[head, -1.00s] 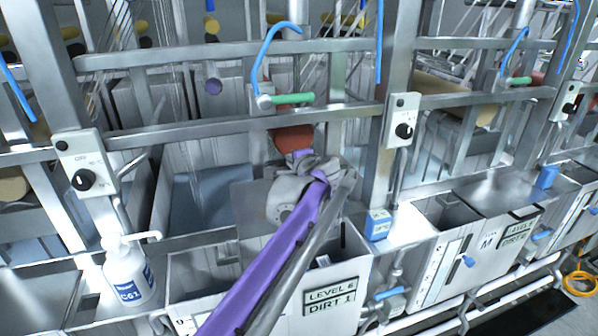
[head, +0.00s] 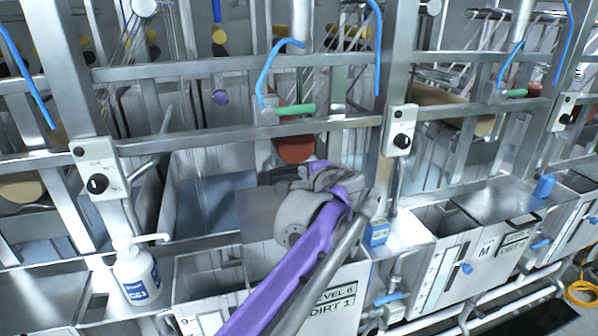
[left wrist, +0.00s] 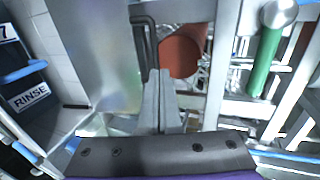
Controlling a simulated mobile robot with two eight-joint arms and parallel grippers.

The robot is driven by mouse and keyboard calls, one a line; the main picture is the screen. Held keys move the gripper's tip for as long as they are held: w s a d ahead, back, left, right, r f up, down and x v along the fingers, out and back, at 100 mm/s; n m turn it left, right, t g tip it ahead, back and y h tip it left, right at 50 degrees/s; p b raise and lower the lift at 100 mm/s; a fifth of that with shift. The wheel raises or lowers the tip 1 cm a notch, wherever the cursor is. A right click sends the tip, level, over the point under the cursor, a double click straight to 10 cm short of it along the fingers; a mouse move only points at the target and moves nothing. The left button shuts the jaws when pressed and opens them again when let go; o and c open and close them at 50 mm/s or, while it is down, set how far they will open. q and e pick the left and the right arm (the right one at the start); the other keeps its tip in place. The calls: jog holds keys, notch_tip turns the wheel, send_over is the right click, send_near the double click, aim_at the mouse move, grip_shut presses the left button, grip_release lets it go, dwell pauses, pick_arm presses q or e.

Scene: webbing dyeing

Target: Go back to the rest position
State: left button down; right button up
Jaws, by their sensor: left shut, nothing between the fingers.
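My left arm reaches in from the bottom of the head view, with a purple link and a grey wrist (head: 312,212) in front of the middle dye tank. Its fingertips are hard to make out there. In the left wrist view my left gripper (left wrist: 160,85) has its two grey fingers together with nothing between them. They point towards a reddish-brown roller (left wrist: 181,55), which also shows just beyond the wrist in the head view (head: 296,147). I cannot tell the exact gap. My right gripper is in neither view.
Metal posts and rails stand close around the arm. A green-handled valve (head: 295,109) is above it. A white pump bottle (head: 137,275) stands at the left and a small blue box (head: 377,232) is just right of the wrist. Open tanks line the front.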

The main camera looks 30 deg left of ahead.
pick_arm(q)
jog(key=s+d+f+n+g+h, duration=0.1)
jog(key=s+d+f+n+h, duration=0.1)
jog(key=s+d+f, duration=0.3)
jog(key=s+d+f+n+g+h, duration=0.1)
jog(key=s+d+f+n+h, duration=0.2)
jog(key=s+f, duration=0.9)
jog(key=s+d+f+n+g+h, duration=0.1)
jog(key=s+d+f+n+h, duration=0.2)
jog(key=f, duration=1)
jog(key=s+d+h, duration=0.2)
jog(key=s+d, duration=0.3)
jog(key=s, duration=0.1)
jog(key=shift+s+d+f+g+h, duration=0.15)
jog(key=shift+d+f+g+h, duration=0.05)
jog(key=shift+f+g+h, duration=0.1)
jog(key=shift+a, duration=0.1)
